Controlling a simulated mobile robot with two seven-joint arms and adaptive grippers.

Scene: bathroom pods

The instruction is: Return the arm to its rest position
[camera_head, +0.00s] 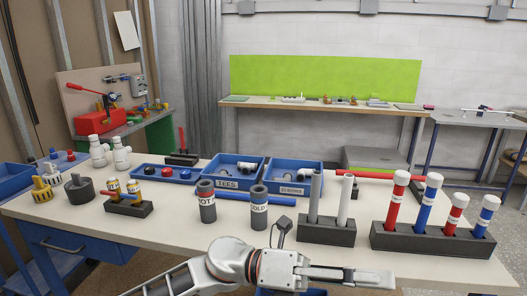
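My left arm (235,262) reaches in from the bottom left, in front of the workbench's near edge. My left gripper (375,278) points to the right, below the racks of tubes. I see it edge-on, so I cannot tell whether its fingers are open or shut. No object shows in it. My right gripper is not in view.
The workbench (160,240) holds HOT (207,205) and COLD (259,212) cylinders, a dark rack of grey and white tubes (327,232), a rack of red and blue tubes (432,242), and blue bins (235,178). Its front centre is clear.

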